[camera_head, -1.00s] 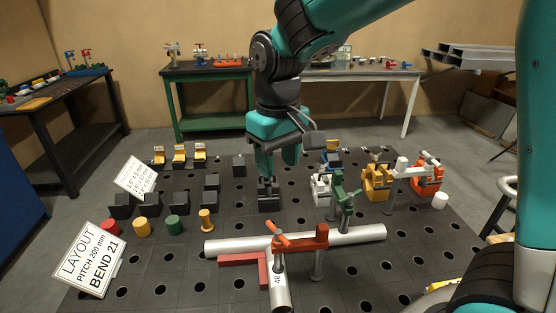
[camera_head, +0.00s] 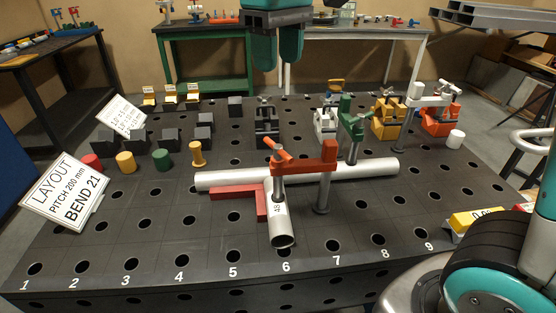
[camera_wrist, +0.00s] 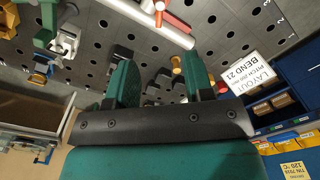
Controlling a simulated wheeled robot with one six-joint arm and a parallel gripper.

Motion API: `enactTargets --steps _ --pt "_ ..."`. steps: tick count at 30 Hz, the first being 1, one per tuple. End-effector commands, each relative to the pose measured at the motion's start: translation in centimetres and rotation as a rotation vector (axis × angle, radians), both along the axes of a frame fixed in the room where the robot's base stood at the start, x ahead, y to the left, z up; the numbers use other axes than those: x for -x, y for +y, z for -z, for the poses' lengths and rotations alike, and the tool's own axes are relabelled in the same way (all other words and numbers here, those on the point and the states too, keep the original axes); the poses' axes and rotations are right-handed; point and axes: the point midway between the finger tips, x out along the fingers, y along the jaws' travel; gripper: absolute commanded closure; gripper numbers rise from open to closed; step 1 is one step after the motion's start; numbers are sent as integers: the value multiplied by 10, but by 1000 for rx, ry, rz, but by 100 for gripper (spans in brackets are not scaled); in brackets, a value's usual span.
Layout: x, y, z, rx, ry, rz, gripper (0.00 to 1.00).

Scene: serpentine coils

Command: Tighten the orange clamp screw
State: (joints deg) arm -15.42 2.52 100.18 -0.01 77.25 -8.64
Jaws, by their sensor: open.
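The orange clamp (camera_head: 301,164) stands on the dark perforated table, its post at the right and its arm reaching left over the white pipes. Its screw (camera_head: 277,176) points down at the numbered pipe (camera_head: 279,222), near where that pipe meets the long white pipe (camera_head: 352,171). I cannot tell whether the screw tip touches the pipe. My gripper (camera_head: 277,47) hangs empty and open, high beyond the clamp, at the top of the head view. In the wrist view my gripper's two teal fingers (camera_wrist: 160,85) are apart with nothing between them.
A red square (camera_head: 240,192) lies against the pipes. A green clamp (camera_head: 350,128) stands close behind the long pipe. Yellow and orange clamps (camera_head: 391,118) are at the back right. Coloured cylinders (camera_head: 162,160) and a layout sign (camera_head: 66,196) are at left.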

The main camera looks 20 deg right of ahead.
Motion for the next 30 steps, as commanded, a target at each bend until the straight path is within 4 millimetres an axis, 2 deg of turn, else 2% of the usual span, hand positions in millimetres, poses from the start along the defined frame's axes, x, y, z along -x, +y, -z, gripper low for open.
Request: enactTargets --steps 5,15,21,25,30 --pt "1 0 27 2 6 0 52" --pt "1 0 105 2 7 0 52" --pt "1 0 144 2 6 1 52" --pt "0 0 160 0 3 1 52" --pt "1 0 168 0 1 1 52"
